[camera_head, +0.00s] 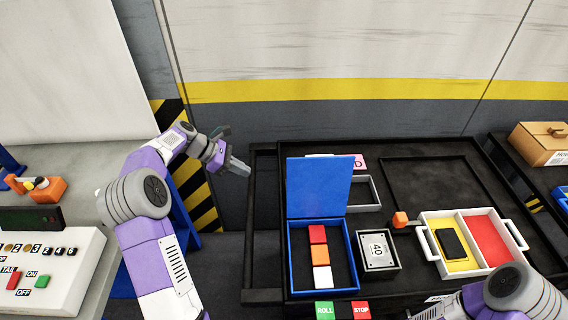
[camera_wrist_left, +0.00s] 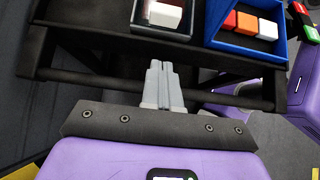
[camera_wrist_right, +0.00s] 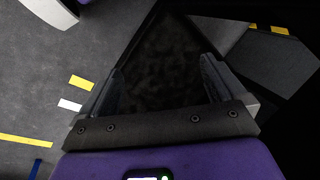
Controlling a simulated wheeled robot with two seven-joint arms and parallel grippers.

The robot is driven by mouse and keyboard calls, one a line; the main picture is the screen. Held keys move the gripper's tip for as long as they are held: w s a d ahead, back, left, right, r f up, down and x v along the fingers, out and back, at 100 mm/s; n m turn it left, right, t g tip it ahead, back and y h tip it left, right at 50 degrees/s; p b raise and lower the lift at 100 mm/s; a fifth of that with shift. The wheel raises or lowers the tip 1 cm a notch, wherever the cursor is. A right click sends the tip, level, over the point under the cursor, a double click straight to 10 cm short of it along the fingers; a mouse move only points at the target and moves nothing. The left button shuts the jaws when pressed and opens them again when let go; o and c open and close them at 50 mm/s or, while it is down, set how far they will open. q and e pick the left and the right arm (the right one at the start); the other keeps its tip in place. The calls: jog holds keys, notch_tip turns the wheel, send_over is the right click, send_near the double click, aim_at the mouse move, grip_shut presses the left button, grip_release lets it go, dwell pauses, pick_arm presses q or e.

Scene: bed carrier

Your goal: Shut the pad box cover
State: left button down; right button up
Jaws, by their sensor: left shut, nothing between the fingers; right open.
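The pad box (camera_head: 292,262) is a blue open box on the black cart top. It holds a red, an orange and a white pad in a row. Its blue cover (camera_head: 320,187) stands up along the far edge, open. In the left wrist view the pad box (camera_wrist_left: 225,38) shows at upper right with its pads. My left gripper (camera_head: 240,167) is shut and empty, left of the cover and apart from it; its fingers (camera_wrist_left: 160,68) also show in the left wrist view. My right gripper (camera_wrist_right: 162,75) is open and empty over a dark area; its fingers are outside the head view.
A white two-part tray (camera_head: 436,262) with a yellow and a red side is further right. Green ROLL and red STOP buttons (camera_head: 342,310) are in front. A grey control panel (camera_head: 70,283) is at the left.

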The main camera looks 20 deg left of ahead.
pick_arm(q)
jog(key=d+r+b+x, duration=0.1)
jog(key=b+x, duration=0.3)
jog(key=x, duration=0.8)
jog(key=shift+w+d+r, duration=0.3)
jog(key=shift+d, duration=0.35)
pick_arm(e)
notch_tip(320, 180, down, 4)
jog(key=shift+s+f, duration=0.1)
jog(key=shift+s, duration=0.05)
